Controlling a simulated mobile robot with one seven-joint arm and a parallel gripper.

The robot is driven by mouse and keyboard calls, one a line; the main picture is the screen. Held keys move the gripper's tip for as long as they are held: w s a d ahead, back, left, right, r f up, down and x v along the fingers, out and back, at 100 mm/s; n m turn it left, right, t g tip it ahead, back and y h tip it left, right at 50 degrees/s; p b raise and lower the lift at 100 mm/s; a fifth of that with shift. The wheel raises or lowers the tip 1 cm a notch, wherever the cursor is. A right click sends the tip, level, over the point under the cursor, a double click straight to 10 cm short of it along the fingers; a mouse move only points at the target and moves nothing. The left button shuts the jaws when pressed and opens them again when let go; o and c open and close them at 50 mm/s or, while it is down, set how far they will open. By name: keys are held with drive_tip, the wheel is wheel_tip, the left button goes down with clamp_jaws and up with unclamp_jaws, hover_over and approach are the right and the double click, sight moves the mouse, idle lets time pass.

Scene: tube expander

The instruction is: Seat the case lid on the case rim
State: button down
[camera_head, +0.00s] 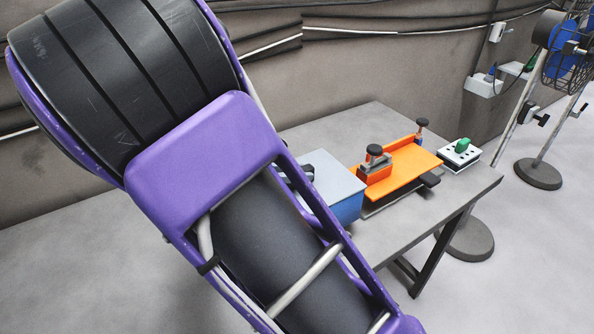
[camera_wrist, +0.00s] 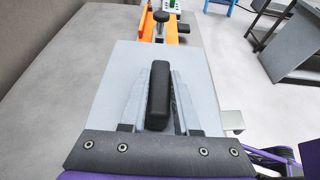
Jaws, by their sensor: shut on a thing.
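The case lid (camera_wrist: 205,85) is a flat pale grey plate with a black bar handle (camera_wrist: 158,95) standing in its middle. My gripper (camera_wrist: 159,74) is shut on this handle, with one grey finger along each side. In the head view the lid (camera_head: 333,178) lies level over the blue case (camera_head: 348,208) at the left part of the table. My purple and black arm hides their left side and most of the gripper. The lid covers the case rim, and I cannot tell whether it touches all around.
An orange tool with clamp knobs (camera_head: 405,170) stands right of the case on the grey table (camera_head: 385,232). A white box with a green top (camera_head: 460,153) sits beyond it. A fan on a stand (camera_head: 545,130) is at far right. The table's front edge is clear.

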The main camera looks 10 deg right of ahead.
drive_tip(key=c, duration=0.6)
unclamp_jaws()
drive_tip(key=shift+o, duration=0.2)
drive_tip(key=o, duration=0.6)
drive_tip(key=shift+c, duration=0.2)
